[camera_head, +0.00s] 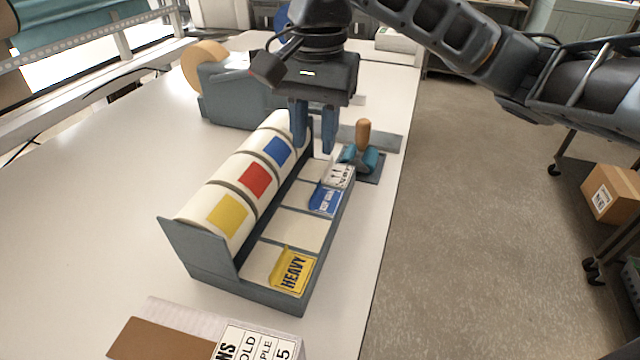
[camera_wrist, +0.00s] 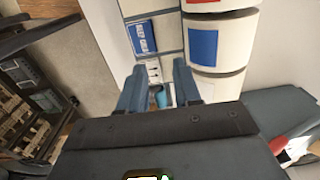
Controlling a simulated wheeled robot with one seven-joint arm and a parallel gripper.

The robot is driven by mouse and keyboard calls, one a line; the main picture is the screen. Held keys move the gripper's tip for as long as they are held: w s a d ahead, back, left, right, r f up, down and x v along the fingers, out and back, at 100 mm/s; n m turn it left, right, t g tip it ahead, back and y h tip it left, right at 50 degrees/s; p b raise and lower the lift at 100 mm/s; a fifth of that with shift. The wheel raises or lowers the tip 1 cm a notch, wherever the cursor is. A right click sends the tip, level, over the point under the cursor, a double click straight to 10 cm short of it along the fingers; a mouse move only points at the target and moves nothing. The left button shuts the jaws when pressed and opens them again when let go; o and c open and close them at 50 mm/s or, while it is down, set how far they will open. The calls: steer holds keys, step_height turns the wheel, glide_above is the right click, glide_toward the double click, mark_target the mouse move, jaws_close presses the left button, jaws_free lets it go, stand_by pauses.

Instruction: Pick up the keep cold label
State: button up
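The keep cold label looks to be the blue label (camera_head: 325,198) with white print, lying in a slot of the grey label dispenser (camera_head: 203,268). Its small print is hard to read in the head view. In the wrist view the blue label (camera_wrist: 143,36) lies ahead of the fingertips and slightly left. My gripper (camera_head: 314,145) points down above the far part of the dispenser, with its fingers apart and nothing between them. In the wrist view my gripper (camera_wrist: 158,75) shows a clear gap, and a white label (camera_wrist: 153,70) with dark marks appears between the fingertips.
A yellow HEAVY label (camera_head: 292,271) lies in the near slot; the slot beyond it shows no colored label. Rolls with yellow, red and blue squares line the left side. A wooden-handled stamp (camera_head: 363,140) and a tape dispenser (camera_head: 225,95) stand beyond. A box (camera_head: 240,340) sits in front.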

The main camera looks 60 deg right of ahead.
mark_target(318, 191)
steer(key=f, duration=0.4)
steer(key=f+b, duration=0.1)
steer(key=f, duration=0.3)
steer(key=shift+s+d, duration=0.15)
steer(key=shift+s, duration=0.05)
jaws_close()
